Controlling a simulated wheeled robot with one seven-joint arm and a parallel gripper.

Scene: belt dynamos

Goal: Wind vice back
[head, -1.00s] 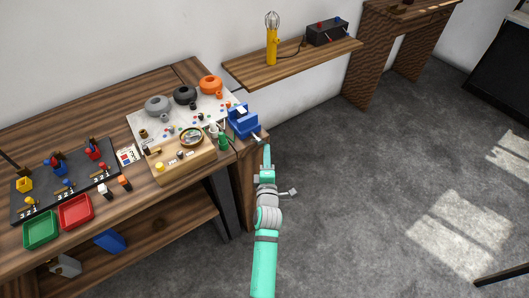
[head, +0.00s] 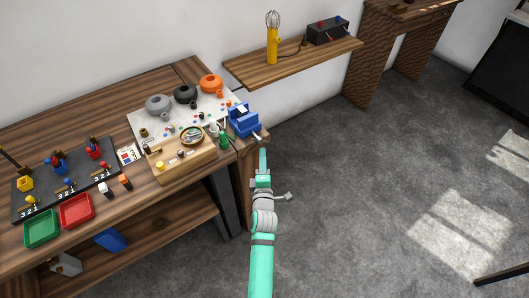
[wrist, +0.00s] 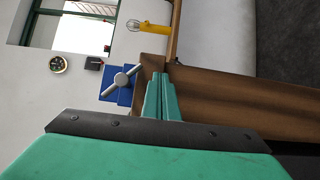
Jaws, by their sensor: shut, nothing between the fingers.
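The blue vice (head: 242,122) sits at the right end of the workbench (head: 60,118). In the wrist view the vice (wrist: 112,94) shows its grey screw hub and crossbar handle (wrist: 122,79) facing the camera. My gripper (head: 263,152) is shut and empty, just off the bench's right end, below and to the right of the vice in the head view. In the wrist view my fingertips (wrist: 161,76) are together, to the right of the handle and apart from it. How far the vice jaws stand open is too small to tell.
A wooden board with a round dial (head: 190,137) and a green bottle-like item (head: 223,141) stand close left of the vice. A wall shelf (head: 295,62) holds a yellow lamp (head: 273,45) and a dark box. The floor right of my arm is clear.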

